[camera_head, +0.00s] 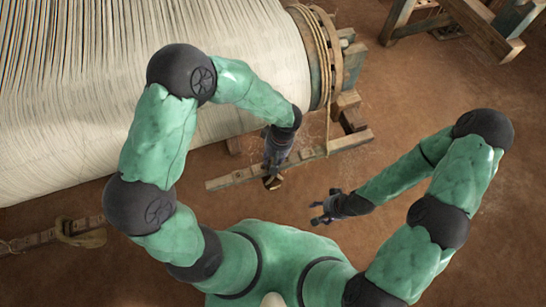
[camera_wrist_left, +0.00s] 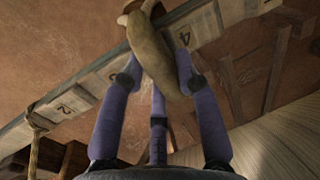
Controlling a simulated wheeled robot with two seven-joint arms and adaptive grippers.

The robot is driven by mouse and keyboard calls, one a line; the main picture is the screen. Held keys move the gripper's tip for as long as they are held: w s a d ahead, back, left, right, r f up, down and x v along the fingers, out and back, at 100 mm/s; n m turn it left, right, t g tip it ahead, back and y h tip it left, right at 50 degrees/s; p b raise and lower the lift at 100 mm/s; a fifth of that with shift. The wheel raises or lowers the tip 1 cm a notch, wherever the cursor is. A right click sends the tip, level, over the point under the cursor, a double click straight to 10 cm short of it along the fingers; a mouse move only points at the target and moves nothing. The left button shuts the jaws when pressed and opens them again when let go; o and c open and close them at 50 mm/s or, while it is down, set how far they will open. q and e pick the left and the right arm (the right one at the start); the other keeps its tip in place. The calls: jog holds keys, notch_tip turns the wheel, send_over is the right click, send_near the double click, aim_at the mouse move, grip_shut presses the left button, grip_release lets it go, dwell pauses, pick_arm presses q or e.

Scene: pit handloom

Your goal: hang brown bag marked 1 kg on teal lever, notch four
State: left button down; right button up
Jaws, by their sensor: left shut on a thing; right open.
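The brown bag (camera_wrist_left: 152,50) is in the left wrist view, between the purple fingers of my left gripper (camera_head: 273,168), which is shut on it. In the head view the bag (camera_head: 272,183) is a small brown shape at the fingertips. Its mark is not readable. The teal lever (camera_head: 222,180) lies below the roll; its numbered face (camera_wrist_left: 212,22) shows 2, 3 and 4 in the wrist view. The bag overlaps the lever next to the 4; I cannot tell whether it touches. My right gripper (camera_head: 328,207) is open and empty, away from the lever.
A big roll of pale warp threads (camera_head: 200,60) fills the upper left. A rope (camera_head: 327,120) runs from its end to the lever. A tan bundle (camera_head: 82,232) sits on a notched bar at lower left.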

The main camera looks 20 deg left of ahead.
pick_arm(q)
jog(key=shift+f+b, duration=0.25)
jog(key=shift+b, duration=0.2)
dwell(0.5)
jog(key=c, duration=0.8)
grip_release()
